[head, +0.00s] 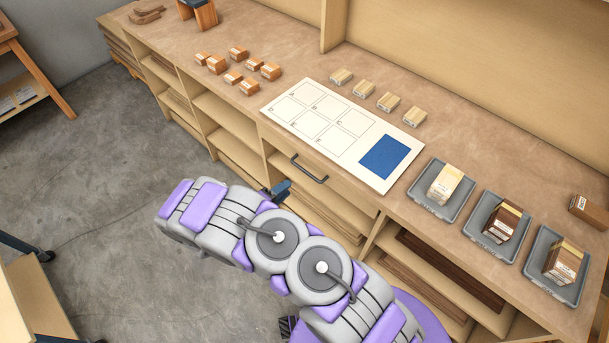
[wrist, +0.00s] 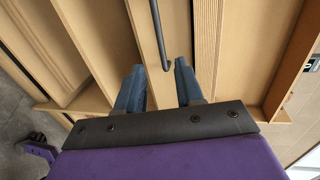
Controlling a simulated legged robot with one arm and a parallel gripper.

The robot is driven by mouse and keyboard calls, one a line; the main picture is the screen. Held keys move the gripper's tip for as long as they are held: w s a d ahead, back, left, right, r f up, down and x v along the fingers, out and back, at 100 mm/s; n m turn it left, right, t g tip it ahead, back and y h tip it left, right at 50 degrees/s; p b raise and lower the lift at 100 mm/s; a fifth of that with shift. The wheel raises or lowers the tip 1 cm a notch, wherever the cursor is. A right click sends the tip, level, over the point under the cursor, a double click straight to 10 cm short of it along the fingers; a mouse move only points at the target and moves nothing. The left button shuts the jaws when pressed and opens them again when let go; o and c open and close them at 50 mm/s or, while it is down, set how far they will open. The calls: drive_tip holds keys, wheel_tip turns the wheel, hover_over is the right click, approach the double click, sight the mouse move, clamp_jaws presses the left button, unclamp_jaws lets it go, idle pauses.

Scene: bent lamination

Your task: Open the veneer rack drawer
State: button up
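The veneer rack drawer front (head: 343,190) is a pale wood panel under the worktop, and it looks closed. Its dark bar handle (head: 311,170) is mounted on that front. In the wrist view the handle (wrist: 158,35) runs down from the top edge, its lower end between the lines of my two fingers. My gripper (wrist: 160,72) is open, its blue fingers apart with nothing gripped. In the head view my gripper (head: 283,187) is just left of and below the handle, partly hidden by my arm. I cannot tell whether a finger touches the drawer front.
Open shelves with dark boards (head: 450,268) lie below and beside the drawer. On the worktop are a white card (head: 300,128), several small blocks and grey trays (head: 461,206). A table (head: 20,60) stands at the far left. The concrete floor (head: 110,200) left of my arm is clear.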

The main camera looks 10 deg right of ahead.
drive_tip(key=b+x, duration=0.2)
drive_tip(key=x, duration=0.8)
drive_tip(key=shift+w+d, duration=0.25)
drive_tip(key=shift+a, duration=0.2)
drive_tip(key=shift+c, duration=0.7)
drive_tip(key=shift+d+f, duration=0.1)
drive_tip(key=shift+d, duration=0.05)
clamp_jaws()
